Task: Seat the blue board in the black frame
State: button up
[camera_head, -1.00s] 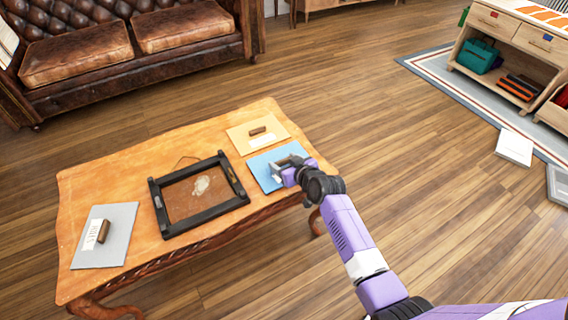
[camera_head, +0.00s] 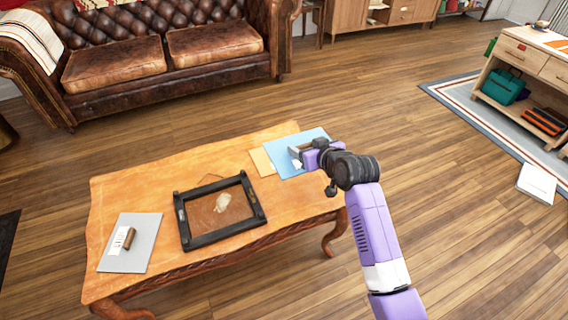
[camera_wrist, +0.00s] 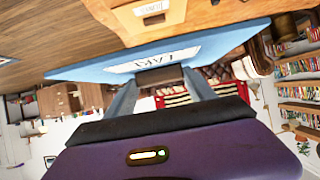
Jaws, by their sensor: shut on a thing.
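The blue board (camera_head: 312,150) is held by my gripper (camera_head: 298,155) above the right end of the table. In the wrist view the blue board (camera_wrist: 215,42) spans the upper middle, with a white label on it, and my gripper (camera_wrist: 160,78) is shut on its brown handle. The black frame (camera_head: 220,210) lies on the table left of the gripper. Its inside is empty of any board and shows brown surface with a pale patch. The board is apart from the frame.
A yellow board (camera_head: 262,161) is partly hidden behind the blue one; its label also shows in the wrist view. A grey board (camera_head: 140,250) with a handle lies at the table's left end. A leather sofa (camera_head: 165,40) stands behind; a shelf unit (camera_head: 530,75) stands at right.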

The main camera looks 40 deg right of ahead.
aim_at(219, 209)
jog(key=i+j+z, duration=0.25)
jog(key=j, duration=0.45)
jog(key=j+z, duration=0.3)
jog(key=j, duration=0.4)
